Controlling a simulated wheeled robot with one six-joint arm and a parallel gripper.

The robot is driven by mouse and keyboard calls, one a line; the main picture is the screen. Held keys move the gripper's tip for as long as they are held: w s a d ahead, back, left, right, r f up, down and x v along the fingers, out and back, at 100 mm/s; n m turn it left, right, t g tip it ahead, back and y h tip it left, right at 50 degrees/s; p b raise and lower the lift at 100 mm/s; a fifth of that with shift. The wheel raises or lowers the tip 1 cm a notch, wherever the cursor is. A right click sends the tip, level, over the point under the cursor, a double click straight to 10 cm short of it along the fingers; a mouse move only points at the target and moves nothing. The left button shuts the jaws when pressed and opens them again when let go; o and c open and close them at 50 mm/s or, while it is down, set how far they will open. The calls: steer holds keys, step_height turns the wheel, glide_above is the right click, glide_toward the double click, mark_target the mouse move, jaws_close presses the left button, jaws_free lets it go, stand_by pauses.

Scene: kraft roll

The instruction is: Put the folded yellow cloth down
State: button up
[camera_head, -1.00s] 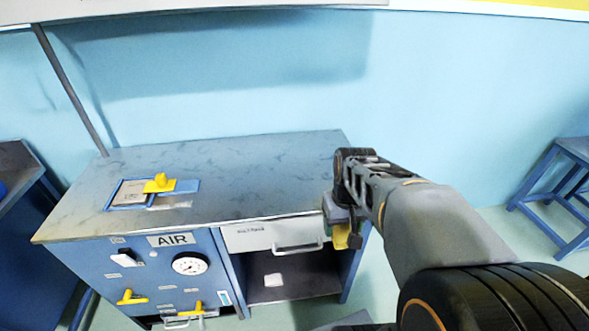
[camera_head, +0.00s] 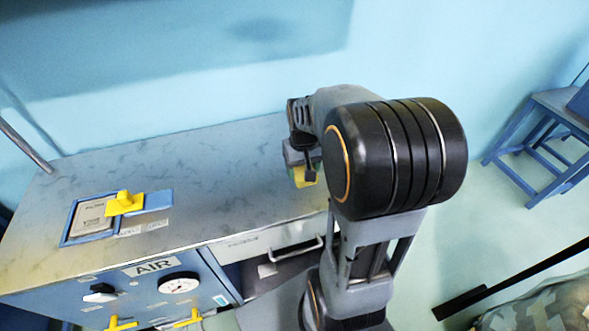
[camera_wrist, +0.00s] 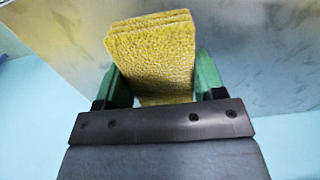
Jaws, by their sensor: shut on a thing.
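The folded yellow cloth (camera_wrist: 155,60) is a thick stack of layers held between the green fingers of my gripper (camera_wrist: 155,85) in the wrist view. In the head view a small part of the cloth (camera_head: 304,177) shows below my gripper (camera_head: 300,168), near the right end of the grey worktop (camera_head: 225,190). My gripper is shut on the cloth. My arm hides part of the worktop's right end. I cannot tell whether the cloth touches the worktop.
A blue-framed panel (camera_head: 72,241) with a yellow handle piece (camera_head: 124,203) lies on the worktop's left. The middle of the worktop is clear. Below are an AIR panel with a gauge (camera_head: 180,283) and a drawer (camera_head: 270,244). A blue stool (camera_head: 540,130) stands at right.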

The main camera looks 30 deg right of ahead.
steer(key=w+f, duration=0.2)
steer(key=w+d+f, duration=0.1)
steer(key=w+f, duration=0.1)
steer(key=w+d+f+p, duration=0.1)
steer(key=w+f, duration=0.1)
steer(key=shift+w+f, duration=0.25)
steer(key=shift+f, duration=1.65)
steer(key=shift+f, duration=0.15)
steer(key=o, duration=0.9)
